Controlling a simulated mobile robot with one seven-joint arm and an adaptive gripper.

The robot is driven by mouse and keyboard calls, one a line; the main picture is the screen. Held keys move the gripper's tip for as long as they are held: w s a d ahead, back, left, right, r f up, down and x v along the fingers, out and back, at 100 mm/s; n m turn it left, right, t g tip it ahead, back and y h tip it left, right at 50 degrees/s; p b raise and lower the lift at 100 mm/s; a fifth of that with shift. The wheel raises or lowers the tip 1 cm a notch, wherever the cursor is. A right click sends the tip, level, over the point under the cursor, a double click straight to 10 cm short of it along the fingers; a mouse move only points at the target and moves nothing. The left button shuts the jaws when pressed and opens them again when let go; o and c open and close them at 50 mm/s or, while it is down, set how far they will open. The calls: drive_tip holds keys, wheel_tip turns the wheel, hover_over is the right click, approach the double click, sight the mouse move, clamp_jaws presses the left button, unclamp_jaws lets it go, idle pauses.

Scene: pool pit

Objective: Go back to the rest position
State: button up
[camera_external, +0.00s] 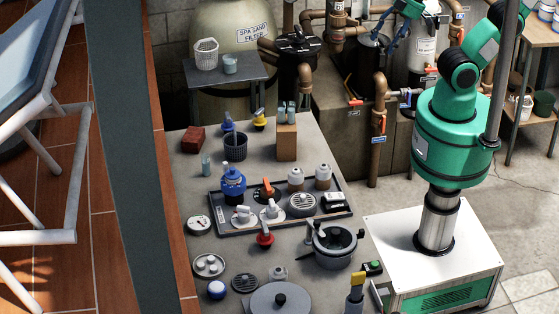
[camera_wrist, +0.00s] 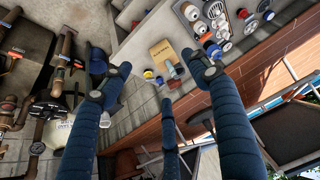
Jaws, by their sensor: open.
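My gripper (camera_external: 388,30) is at the top of the external view, right of centre. It is raised in front of the pipes and canisters, well clear of the worktable (camera_external: 183,273). Part of the green arm leading to it is cut off by the top edge. In the wrist view its blue fingers (camera_wrist: 160,80) are spread wide apart, with nothing visibly held between them. The tabletop objects appear beyond the fingertips.
A black tray (camera_external: 222,233) holds a blue valve (camera_external: 233,182) and several fittings. A grey pot (camera_external: 334,246), cardboard box (camera_external: 287,142) and dark basket (camera_external: 235,150) stand on the worktable. Copper pipes (camera_external: 379,125) and a white-labelled canister (camera_external: 425,55) crowd the space near my gripper.

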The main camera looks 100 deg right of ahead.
drive_tip(key=shift+f+b, duration=1.75)
